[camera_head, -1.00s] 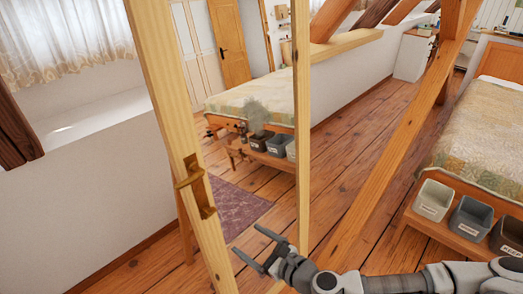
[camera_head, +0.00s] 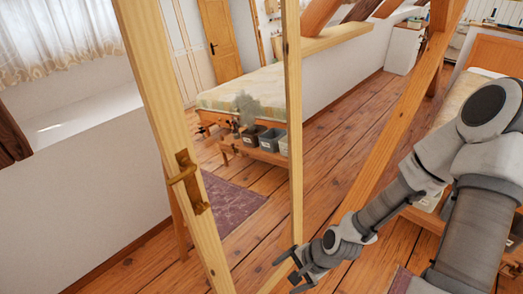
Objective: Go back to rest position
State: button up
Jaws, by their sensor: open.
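My gripper (camera_head: 288,272) is open and empty at the bottom middle. Its dark fingers point left, above the floor and close to the lower part of a wooden frame (camera_head: 294,120). My arm is folded up at the right edge. It covers most of the right bed and the bins at its foot. Nothing is held.
A diagonal timber brace (camera_head: 385,150) crosses beside my arm. Farther back are a bed (camera_head: 250,92), a bench with bins (camera_head: 258,155) and a purple rug (camera_head: 230,203). Bare floorboards (camera_head: 330,155) lie between.

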jog(key=w+d+r+n+t+h, duration=0.1)
jog(key=w+d+r+n+h, duration=0.2)
jog(key=r, duration=0.7)
jog(key=w+d+r+n+t+h, duration=0.1)
jog(key=d+r+n+h, duration=0.2)
jog(key=r, duration=0.6)
jog(key=s+d+r+n+t+y, duration=0.1)
jog(key=s+r+n, duration=0.3)
jog(key=s+r, duration=0.8)
notch_tip(320, 180, up, 4)
jog(key=shift+s+d+f+n+t, duration=0.2)
jog(key=shift+s+d+n+t, duration=0.1)
jog(key=shift+d+t, duration=0.15)
jog(key=shift+w+a, duration=0.1)
jog(key=c, duration=0.6)
jog(key=shift+a, duration=0.2)
jog(key=shift+c, duration=0.2)
